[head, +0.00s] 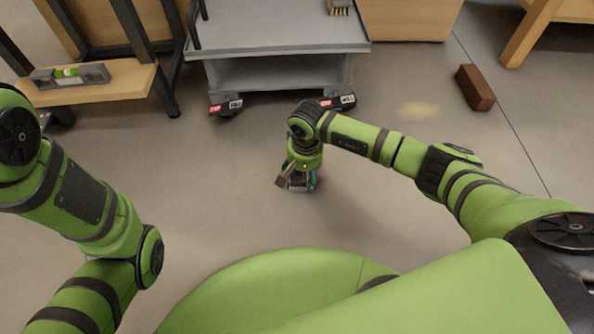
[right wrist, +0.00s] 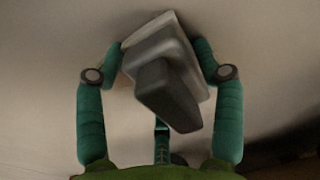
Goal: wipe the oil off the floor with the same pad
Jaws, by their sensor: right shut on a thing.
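My right gripper (head: 300,180) reaches down to the floor (head: 230,190) in front of the grey cart. In the right wrist view, its teal fingers (right wrist: 160,80) are shut on the pad (right wrist: 160,47), one on each side. The pad has a light flat base, a grey block and a dark handle (right wrist: 168,95) pointing toward the camera. It sits tilted in the picture; I cannot tell whether it touches the floor. A pale tan patch (head: 419,110) lies on the floor to the right; I cannot tell whether it is oil. My left gripper is out of view.
A grey wheeled cart (head: 275,45) stands just beyond my right gripper, with a brush (head: 340,8) on top. A brown block (head: 475,88) lies right of the tan patch. A level (head: 70,75) rests on a wooden shelf at left. Floor between my arms is clear.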

